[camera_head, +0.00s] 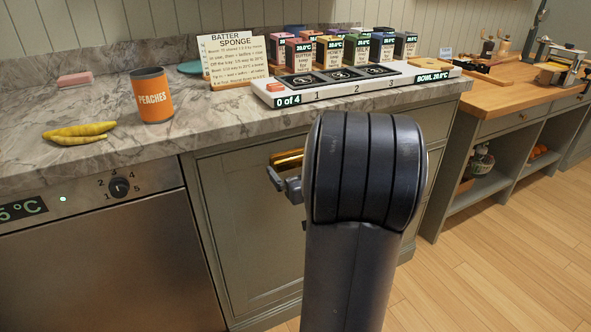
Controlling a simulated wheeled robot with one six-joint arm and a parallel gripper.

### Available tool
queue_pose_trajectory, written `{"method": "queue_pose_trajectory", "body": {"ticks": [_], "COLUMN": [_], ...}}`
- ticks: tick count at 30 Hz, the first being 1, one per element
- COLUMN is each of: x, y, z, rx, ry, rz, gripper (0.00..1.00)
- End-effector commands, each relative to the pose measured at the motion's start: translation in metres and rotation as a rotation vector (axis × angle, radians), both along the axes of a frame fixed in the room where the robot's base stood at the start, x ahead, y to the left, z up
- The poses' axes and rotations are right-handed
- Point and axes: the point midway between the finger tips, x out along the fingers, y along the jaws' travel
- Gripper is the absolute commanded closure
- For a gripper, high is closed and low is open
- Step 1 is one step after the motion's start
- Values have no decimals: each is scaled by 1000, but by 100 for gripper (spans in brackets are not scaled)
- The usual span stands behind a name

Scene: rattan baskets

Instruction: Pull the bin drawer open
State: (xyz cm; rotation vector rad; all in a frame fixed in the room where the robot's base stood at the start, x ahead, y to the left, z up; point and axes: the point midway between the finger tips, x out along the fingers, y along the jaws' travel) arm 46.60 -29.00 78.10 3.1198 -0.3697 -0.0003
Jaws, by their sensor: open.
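The bin drawer (240,225) is a grey-green panelled cabinet front below the marble counter, and it looks closed. Its brass handle (287,158) is near the top of the front, with its right part hidden behind my arm. My gripper (280,181) shows only in part, left of my dark arm link, which hides the rest. Its visible finger is at the left end of the handle and just below it. The gripper is open. I cannot tell whether a finger touches the handle or sits around it.
A steel appliance (95,260) with a dial stands left of the drawer. On the counter (200,130) are a peaches can (152,95), bananas (78,133) and a white numbered tray (270,96). A wooden bench (490,98) stands at right. The wood floor (480,270) there is clear.

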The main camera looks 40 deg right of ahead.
Motion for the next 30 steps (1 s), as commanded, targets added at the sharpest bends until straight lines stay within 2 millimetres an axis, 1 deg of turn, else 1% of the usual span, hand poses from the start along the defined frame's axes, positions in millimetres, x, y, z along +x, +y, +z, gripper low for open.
{"method": "queue_pose_trajectory", "body": {"ticks": [4, 26, 27, 30], "x": [0, -1, -1, 0], "y": [0, 0, 0, 0], "z": [0, 0, 0, 0], "rx": [0, 0, 0, 0], "ry": [0, 0, 0, 0], "rz": [0, 0, 0, 0], "gripper": [1, 61, 63, 63]}}
